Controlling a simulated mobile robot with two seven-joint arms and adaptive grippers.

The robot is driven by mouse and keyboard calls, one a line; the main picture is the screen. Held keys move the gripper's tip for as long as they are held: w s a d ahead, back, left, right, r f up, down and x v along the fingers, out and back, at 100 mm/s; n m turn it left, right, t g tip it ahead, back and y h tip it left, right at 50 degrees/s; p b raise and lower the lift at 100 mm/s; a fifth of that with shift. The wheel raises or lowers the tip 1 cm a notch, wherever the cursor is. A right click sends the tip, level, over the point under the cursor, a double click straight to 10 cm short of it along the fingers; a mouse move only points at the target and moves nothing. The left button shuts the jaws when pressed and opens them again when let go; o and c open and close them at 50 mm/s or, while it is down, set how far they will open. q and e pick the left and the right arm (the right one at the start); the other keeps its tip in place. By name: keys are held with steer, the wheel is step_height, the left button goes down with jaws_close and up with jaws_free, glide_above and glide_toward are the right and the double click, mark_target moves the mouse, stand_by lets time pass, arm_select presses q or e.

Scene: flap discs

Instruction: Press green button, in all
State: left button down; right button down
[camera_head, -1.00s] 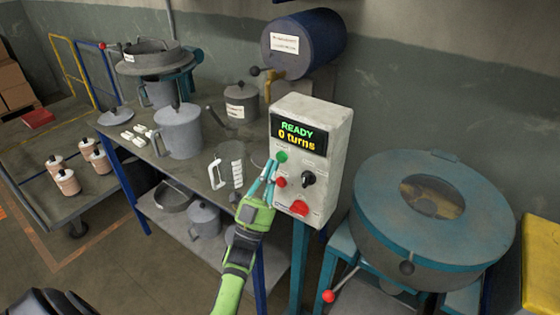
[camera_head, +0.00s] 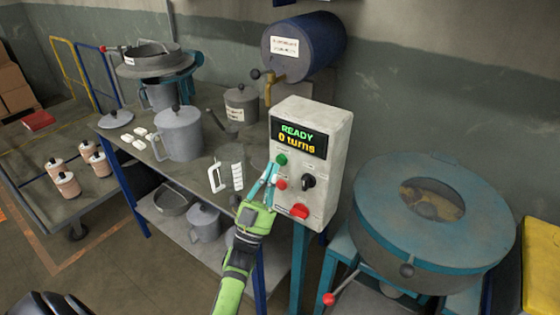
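The green button (camera_head: 281,160) is on the front of the light grey control box (camera_head: 325,150), below its display (camera_head: 299,138). The display reads "READY" and "0 turns". My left gripper (camera_head: 270,172) is at the lower left of the green button, its fingertips very near it. I cannot tell whether they touch it. Its teal fingers look close together, but whether they are fully shut is unclear. A small red button (camera_head: 281,184), a black knob (camera_head: 308,181) and a larger red button (camera_head: 299,211) are also on the panel. My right gripper is not clearly in view.
A round drum machine (camera_head: 375,215) with a teal lid stands right of the box. A bench (camera_head: 200,172) with a grey jug (camera_head: 178,135), a lidded pot (camera_head: 240,104) and white pieces is at the left. A blue barrel (camera_head: 325,45) sits behind.

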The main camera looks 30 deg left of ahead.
arm_select(q)
steer(key=shift+w, duration=0.15)
steer(key=shift+w+b, duration=0.3)
steer(key=shift+w, duration=0.05)
